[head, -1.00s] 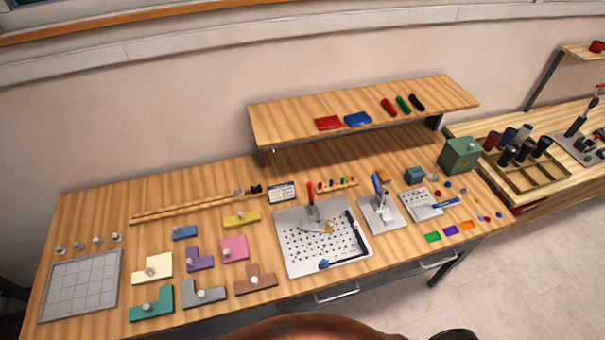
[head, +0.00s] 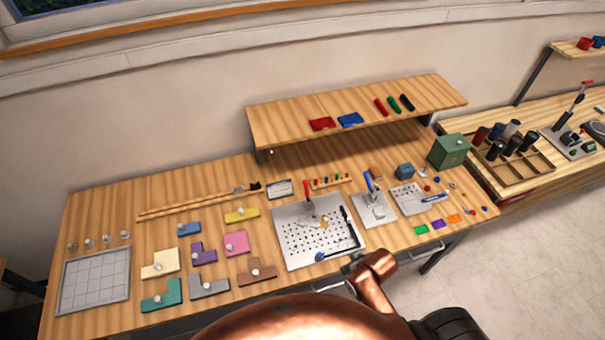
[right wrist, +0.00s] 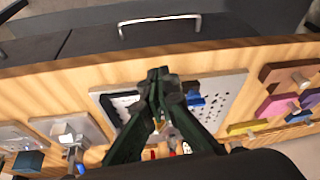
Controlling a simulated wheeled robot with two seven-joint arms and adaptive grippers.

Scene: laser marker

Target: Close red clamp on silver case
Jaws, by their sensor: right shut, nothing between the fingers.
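The red clamp (head: 306,189) has a red handle that stands upright at the back of a silver perforated plate (head: 284,259) on the bench. A yellowish part sits beside its base. My right gripper (head: 353,265) is small and dark at the plate's front right edge, well in front of the clamp. In the right wrist view the fingers of the gripper (right wrist: 157,76) meet at their tips over the plate (right wrist: 226,95), with nothing between them. They hide much of the clamp there. My left gripper is not in view.
A blue-handled clamp (head: 370,184) on a silver base stands right of the plate. Coloured puzzle blocks and a grey grid tray (head: 68,300) lie left. A wooden shelf (head: 270,128) overhangs the back. A drawer handle (right wrist: 160,22) juts from the bench front.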

